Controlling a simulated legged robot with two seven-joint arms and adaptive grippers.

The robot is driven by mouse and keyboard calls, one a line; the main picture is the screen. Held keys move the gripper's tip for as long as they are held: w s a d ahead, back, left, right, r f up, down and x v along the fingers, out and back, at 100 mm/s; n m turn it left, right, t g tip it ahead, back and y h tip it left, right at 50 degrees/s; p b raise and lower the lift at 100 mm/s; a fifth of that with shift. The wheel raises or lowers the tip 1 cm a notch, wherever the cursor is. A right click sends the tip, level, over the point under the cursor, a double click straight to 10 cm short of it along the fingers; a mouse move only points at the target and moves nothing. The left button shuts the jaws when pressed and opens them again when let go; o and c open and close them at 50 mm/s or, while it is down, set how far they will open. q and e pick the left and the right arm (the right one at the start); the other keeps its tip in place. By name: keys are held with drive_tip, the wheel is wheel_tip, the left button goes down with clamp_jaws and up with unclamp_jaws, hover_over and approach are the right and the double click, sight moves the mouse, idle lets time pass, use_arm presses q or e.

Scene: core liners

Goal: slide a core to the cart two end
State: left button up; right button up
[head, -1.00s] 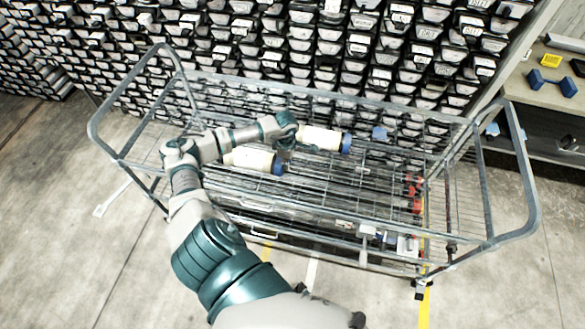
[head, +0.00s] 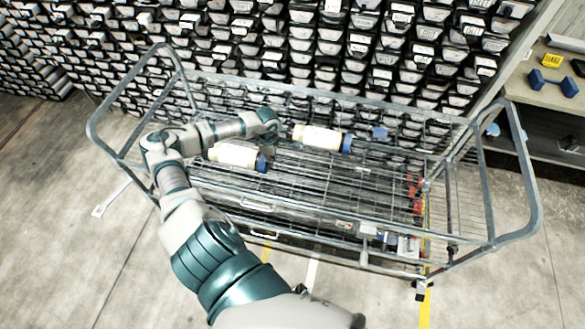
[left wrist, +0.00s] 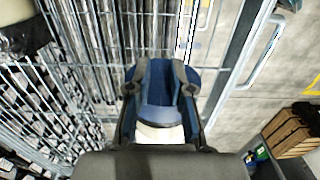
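Two cream cores with blue ends lie on the wire cart (head: 330,195). The near core (head: 236,154) lies left of the middle. The far core (head: 318,137) lies to its right, nearer the back rail. My left gripper (head: 268,138) is over the near core, by its blue end. In the left wrist view my left fingers (left wrist: 160,88) stand on both sides of a blue end (left wrist: 160,114) and look shut on it; the cream body shows below, mostly hidden by the gripper. Part of another core (left wrist: 16,28) shows at upper left. My right gripper is not in view.
A wall of stacked core liners (head: 300,50) stands behind the cart. Cart rails surround the bed, whose middle and right are mostly clear. Wooden crates (left wrist: 290,135) show in the left wrist view.

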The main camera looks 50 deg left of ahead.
sight(223, 146)
use_arm(q)
drive_tip(key=shift+s+a, duration=0.55)
drive_tip(key=shift+a, duration=0.35)
drive_tip(key=shift+s+a, duration=0.55)
drive_tip(key=shift+a, duration=0.35)
drive_tip(key=shift+s+a, duration=0.4)
drive_tip(key=shift+a, duration=0.25)
drive_tip(key=shift+s+a, duration=0.4)
drive_tip(key=shift+a, duration=0.25)
drive_tip(key=shift+s+a+p, duration=0.4)
drive_tip(key=shift+s+a, duration=0.75)
drive_tip(key=shift+a, duration=0.75)
drive_tip(key=shift+s+a+p, duration=0.35)
drive_tip(key=shift+s+a, duration=0.85)
drive_tip(key=shift+a, duration=0.75)
drive_tip(key=shift+s+a+p, duration=0.4)
drive_tip(key=shift+s+a, duration=0.75)
drive_tip(key=shift+a, duration=0.75)
drive_tip(key=shift+w+d, duration=0.45)
drive_tip(key=shift+d, duration=0.35)
drive_tip(key=shift+w+d, duration=0.1)
drive_tip(key=shift+d, duration=0.05)
wheel_tip(223, 146, up, 9)
drive_tip(key=p, duration=0.7)
